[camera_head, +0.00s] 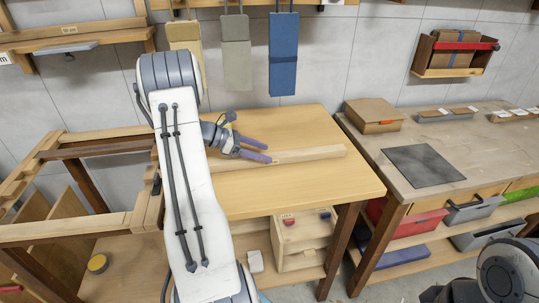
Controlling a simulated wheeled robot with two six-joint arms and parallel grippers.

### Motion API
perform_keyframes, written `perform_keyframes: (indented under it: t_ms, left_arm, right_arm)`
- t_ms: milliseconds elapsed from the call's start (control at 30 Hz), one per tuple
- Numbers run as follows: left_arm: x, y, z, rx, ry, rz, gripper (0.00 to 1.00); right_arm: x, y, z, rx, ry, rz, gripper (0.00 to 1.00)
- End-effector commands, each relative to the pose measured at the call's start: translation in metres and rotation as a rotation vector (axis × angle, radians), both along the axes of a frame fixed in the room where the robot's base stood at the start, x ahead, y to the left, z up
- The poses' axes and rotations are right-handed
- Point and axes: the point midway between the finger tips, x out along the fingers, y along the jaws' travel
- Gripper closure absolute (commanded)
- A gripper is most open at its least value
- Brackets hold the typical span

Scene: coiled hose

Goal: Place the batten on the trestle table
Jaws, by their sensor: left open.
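The batten (314,154), a long pale wooden bar, lies flat on the light wooden top of the trestle table (300,190) in the head view. Its left part passes behind my left arm, so that end is hidden. My left gripper (266,150) is over the table at the batten, its two purple fingers spread apart. One finger is above the bar in the picture and the other overlaps it; I cannot tell whether they touch it. Part of my right arm shows at the lower right corner, but its fingers do not show.
An open wooden frame (70,233) stands at the left. A workbench (460,150) with a cardboard box (373,114) and a dark plate (422,166) stands at the right. A drawer box (303,237) sits beneath the table. The table's front right is clear.

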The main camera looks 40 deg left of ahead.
Motion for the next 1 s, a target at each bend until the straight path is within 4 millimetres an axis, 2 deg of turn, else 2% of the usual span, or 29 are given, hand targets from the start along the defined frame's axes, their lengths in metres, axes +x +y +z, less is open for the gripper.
perform_keyframes:
  t_ms: [100,333,533,733,767,867,967,1000]
  left_arm:
    - [-0.019,0.018,0.013,0.004,-0.002,0.005,0.3]
    - [-0.047,0.041,0.034,0.002,-0.001,0.002,0.3]
    - [-0.058,0.05,0.041,0.001,0.0,0.001,0.3]
    - [-0.057,0.047,0.043,0.005,0.003,-0.009,0.3]
    - [-0.055,0.042,0.043,0.011,0.003,-0.023,0.3]
    - [-0.04,0.007,0.046,0.065,0.013,-0.131,0.3]
    - [-0.023,-0.06,0.05,0.172,0.018,-0.346,0.3]
    - [-0.02,-0.093,0.052,0.227,0.014,-0.451,0.3]
  right_arm:
    - [0.0,0.0,-0.001,0.0,0.0,0.0,0.36]
    - [0.0,0.0,-0.001,0.0,0.0,0.0,0.36]
    - [0.0,0.0,-0.001,0.0,0.0,0.0,0.36]
    - [0.0,0.0,-0.001,0.0,0.0,0.0,0.36]
    - [0.0,0.0,-0.001,0.0,0.0,0.0,0.36]
    - [0.0,0.0,-0.001,0.0,0.0,0.0,0.36]
    - [0.0,0.0,-0.001,0.0,0.0,0.0,0.36]
    - [0.0,0.0,-0.001,0.0,0.0,0.0,0.36]
